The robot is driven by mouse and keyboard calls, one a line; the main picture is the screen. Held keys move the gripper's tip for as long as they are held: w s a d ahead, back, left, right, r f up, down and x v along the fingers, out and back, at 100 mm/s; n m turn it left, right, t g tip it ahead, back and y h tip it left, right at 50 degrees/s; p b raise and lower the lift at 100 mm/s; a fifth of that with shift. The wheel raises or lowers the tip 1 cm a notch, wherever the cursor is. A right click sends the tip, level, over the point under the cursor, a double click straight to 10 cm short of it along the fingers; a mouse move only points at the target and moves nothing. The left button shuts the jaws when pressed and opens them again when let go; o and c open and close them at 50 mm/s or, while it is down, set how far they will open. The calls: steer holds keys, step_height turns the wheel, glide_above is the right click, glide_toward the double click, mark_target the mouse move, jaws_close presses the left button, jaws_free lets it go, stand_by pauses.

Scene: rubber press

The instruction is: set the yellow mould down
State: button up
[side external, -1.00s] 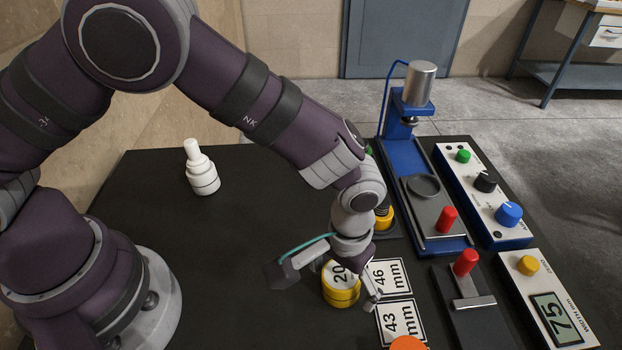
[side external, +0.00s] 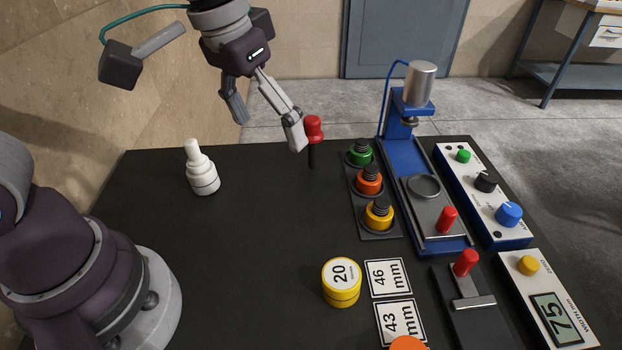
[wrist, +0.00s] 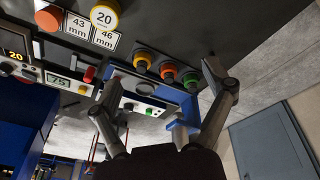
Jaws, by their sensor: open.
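The yellow mould (side external: 341,291), a round two-part piece with a white top marked 20, stands upright on the black table, just left of the 46 mm card (side external: 389,278). It also shows in the wrist view (wrist: 105,15), at the top edge. My gripper (side external: 262,112) is open and empty, high above the back of the table and well away from the mould. Its two fingers (wrist: 160,95) are spread wide in the wrist view with nothing between them.
A rack (side external: 353,203) holds green, orange and yellow threaded pieces. The blue press (side external: 393,148) stands right of it. A red-handled tool (side external: 313,130) stands near my gripper. A white bottle-shaped piece (side external: 200,171) stands at the back left. The table's middle is clear.

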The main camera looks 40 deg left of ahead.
steer(key=s+a+t, duration=0.3)
steer(key=s+a, duration=0.3)
steer(key=a, duration=0.2)
steer(key=shift+a+r+y, duration=0.3)
steer(key=shift+r+y, duration=0.1)
steer(key=shift+r, duration=0.05)
